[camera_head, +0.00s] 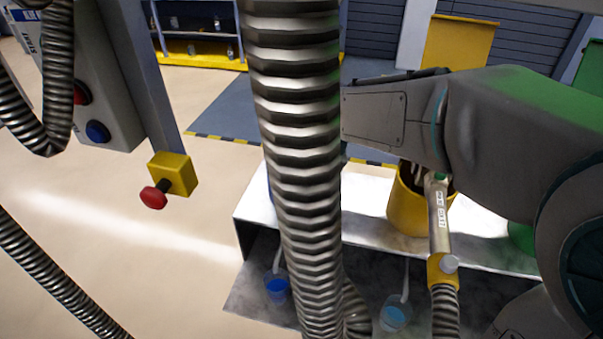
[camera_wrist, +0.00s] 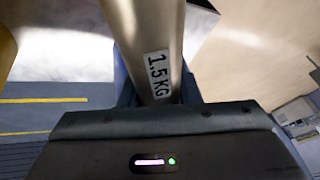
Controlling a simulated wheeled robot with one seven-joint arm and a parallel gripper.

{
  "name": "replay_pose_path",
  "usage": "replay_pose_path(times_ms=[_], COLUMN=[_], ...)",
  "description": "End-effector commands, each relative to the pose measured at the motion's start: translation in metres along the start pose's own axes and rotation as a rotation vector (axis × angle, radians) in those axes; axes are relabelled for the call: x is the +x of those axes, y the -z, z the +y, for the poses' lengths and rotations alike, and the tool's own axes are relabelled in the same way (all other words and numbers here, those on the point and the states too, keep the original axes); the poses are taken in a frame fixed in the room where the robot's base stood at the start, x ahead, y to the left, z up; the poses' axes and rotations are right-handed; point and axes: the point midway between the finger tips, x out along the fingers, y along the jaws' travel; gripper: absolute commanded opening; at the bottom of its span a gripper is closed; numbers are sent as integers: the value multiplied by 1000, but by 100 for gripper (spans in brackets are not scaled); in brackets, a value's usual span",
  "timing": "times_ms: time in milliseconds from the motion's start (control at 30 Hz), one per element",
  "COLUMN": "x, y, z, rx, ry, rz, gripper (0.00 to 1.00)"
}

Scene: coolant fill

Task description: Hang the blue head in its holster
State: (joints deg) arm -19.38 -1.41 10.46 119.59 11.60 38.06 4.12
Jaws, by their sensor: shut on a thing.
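My gripper (camera_wrist: 155,92) is shut on a metal head (camera_wrist: 148,30) with a "1,5 KG" label in the wrist view. The blue fingers show on either side of its body. Its colour marking and far end are out of view. In the head view my arm reaches in from the right, and its jaws are hidden. A blue part (camera_head: 268,192), possibly the holster, shows only as a sliver behind the thick hose. A labelled metal head with a yellow collar (camera_head: 438,215) stands in front of a yellow holster (camera_head: 408,212). I cannot tell whether it is the held one.
A thick ribbed hose (camera_head: 295,130) crosses the middle of the head view and hides much. A white bench (camera_head: 365,200) carries the holsters, with a green one (camera_head: 522,236) at right.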

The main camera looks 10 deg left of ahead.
Motion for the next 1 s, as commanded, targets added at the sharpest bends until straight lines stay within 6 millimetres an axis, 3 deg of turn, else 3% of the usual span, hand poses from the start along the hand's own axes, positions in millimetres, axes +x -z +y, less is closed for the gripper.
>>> replay_pose_path(times_ms=[600, 633, 700, 1000], x=[12, 12, 11, 13], y=[-5, -5, -5, -7], z=[3, 3, 2, 3], rx=[0, 0, 0, 1], ry=[0, 0, 0, -1], rz=[0, 0, 0, -8], gripper=[0, 33, 52, 56])
